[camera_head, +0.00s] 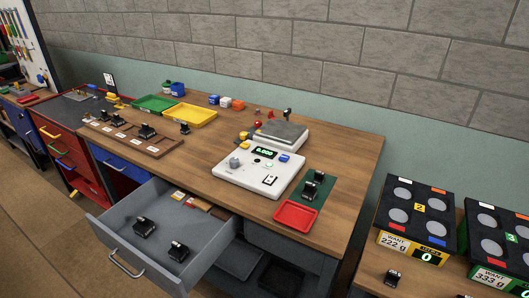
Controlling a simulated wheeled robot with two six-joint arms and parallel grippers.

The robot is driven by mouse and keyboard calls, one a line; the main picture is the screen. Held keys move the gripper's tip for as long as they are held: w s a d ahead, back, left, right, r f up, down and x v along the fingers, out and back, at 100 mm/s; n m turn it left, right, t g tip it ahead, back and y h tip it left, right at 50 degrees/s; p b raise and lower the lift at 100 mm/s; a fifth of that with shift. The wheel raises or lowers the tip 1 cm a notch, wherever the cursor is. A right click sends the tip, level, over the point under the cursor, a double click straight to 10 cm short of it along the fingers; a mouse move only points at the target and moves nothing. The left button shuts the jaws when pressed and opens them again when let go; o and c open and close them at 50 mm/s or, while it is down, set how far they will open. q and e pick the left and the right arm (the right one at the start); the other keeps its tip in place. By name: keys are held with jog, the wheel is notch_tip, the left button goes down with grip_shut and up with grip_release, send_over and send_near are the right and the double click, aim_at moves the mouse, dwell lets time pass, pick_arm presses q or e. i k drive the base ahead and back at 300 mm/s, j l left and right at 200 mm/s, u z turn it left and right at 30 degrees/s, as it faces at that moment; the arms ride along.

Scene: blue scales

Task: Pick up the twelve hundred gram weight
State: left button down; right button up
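Several small black weights show, and their markings are too small to read, so I cannot tell which is the twelve hundred gram one. Two weights, a left one (144,227) and a right one (178,251), sit in the open grey drawer (118,222). Another weight (147,132) stands on the wooden rack (163,146), and one more (185,128) is just beyond it. A weight (310,190) is on the green mat (328,188). Another weight (393,277) is on the lower right table. Neither of my grippers is in view.
The white scale (229,177) has a green display and a bare grey pan. A red tray (296,215) lies at the bench's front edge. Green (153,104) and yellow (190,116) trays are behind. The pulled-out drawer juts forward. Black panels (392,216) with round pads stand at right.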

aim_at(144, 227)
jog(key=u, duration=1.2)
